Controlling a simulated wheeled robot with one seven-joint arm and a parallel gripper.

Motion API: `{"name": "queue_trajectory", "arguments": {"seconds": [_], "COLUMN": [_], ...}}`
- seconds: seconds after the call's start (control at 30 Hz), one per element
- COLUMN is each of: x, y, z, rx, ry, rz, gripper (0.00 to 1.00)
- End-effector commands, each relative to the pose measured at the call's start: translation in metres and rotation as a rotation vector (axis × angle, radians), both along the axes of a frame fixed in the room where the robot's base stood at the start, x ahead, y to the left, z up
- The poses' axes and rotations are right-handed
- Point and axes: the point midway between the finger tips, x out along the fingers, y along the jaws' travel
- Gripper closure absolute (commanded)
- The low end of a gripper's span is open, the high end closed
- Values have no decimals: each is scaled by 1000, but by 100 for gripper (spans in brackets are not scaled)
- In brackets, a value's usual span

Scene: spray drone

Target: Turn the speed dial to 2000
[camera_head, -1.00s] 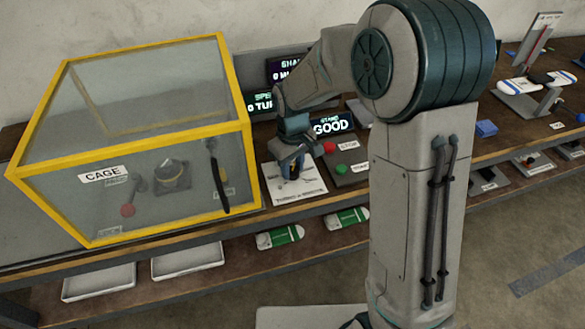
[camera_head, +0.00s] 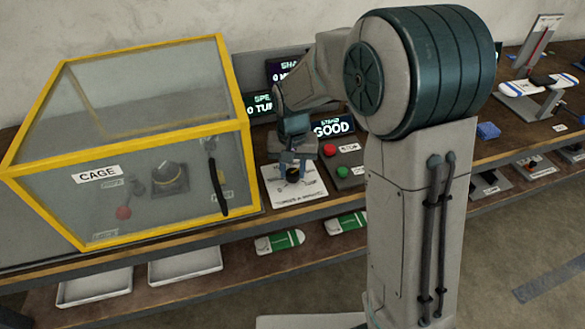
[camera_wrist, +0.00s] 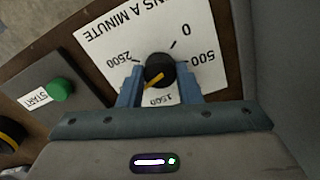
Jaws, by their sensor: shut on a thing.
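The speed dial (camera_wrist: 159,68) is a round black knob with a yellow pointer, on a white scale card (camera_wrist: 110,45). My gripper (camera_wrist: 160,80) is shut on the dial, one blue finger on each side. The yellow pointer aims to the lower left in the wrist view, between the 1500 and 2500 marks. The 2000 mark is not visible; the left finger covers that area. In the head view my gripper (camera_head: 292,172) is over the card (camera_head: 298,190) and mostly hides the dial. The speed display (camera_head: 260,106) starts with 0, partly hidden by my arm.
The yellow-framed cage (camera_head: 125,140) stands just left of the card. A red stop button (camera_head: 329,150) and a green start button (camera_head: 342,171) are to its right; the green button (camera_wrist: 59,89) also shows in the wrist view. A stand display (camera_head: 331,127) reads GOOD.

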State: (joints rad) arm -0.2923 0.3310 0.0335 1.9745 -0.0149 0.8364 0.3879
Motion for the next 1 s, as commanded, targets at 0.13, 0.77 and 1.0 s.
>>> {"name": "queue_trajectory", "arguments": {"seconds": [0.13,0.77,1.0], "x": [0,0,1], "y": [2,1,0], "z": [1,1,3], "rx": [3,2,1], "ry": [-3,-2,-2], "rz": [-24,-32,-34], "gripper": [92,47,47]}}
